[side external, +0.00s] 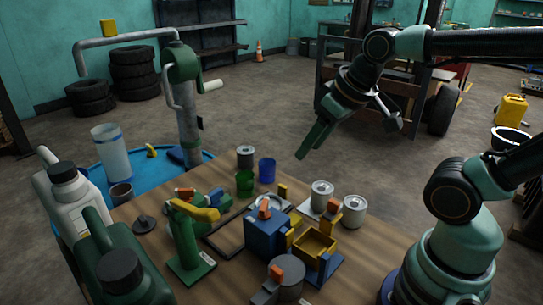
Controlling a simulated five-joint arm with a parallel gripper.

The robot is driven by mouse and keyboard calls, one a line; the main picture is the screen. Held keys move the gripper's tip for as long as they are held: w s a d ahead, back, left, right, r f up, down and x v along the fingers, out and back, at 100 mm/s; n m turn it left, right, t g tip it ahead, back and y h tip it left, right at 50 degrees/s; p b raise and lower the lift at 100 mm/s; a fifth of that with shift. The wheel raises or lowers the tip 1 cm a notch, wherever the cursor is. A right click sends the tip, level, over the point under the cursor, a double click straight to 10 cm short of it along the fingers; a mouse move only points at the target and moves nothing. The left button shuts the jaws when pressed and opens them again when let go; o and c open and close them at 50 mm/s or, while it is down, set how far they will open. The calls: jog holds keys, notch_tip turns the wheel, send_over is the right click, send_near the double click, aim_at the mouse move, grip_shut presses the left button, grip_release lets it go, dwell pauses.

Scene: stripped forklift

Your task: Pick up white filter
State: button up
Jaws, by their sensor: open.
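Two whitish cylinders that look like filters stand near the right side of the wooden table (130,215) in the side external view. One white cylinder (321,197) stands on a light plate, and a second (354,212) is just to its right and nearer the camera. I cannot tell which one is the white filter. My gripper (312,138) is open and empty, in the air above and behind these cylinders, its fingers pointing down and left. It appears apart from everything on the table.
A blue box (267,235), a yellow open box (314,248) and a green stand (187,250) crowd the table. Green (245,184) and blue (267,170) cups stand behind. Large jugs (75,205) line the left. Air around my gripper looks clear.

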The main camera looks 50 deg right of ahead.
jog(key=shift+o, duration=0.3)
jog(key=o, duration=0.7)
jog(key=shift+o, duration=0.2)
jog(key=m+g, duration=0.6)
jog(key=m, duration=1)
send_over(355, 203)
notch_tip(355, 203, down, 10)
jog(key=f, duration=0.6)
jog(key=shift+s+d, duration=0.15)
jog(key=shift+s, duration=0.1)
jog(key=shift+w+f, duration=0.15)
jog(key=shift+f, duration=1.5)
jog(key=shift+w+f, duration=0.1)
jog(key=shift+f, duration=1.5)
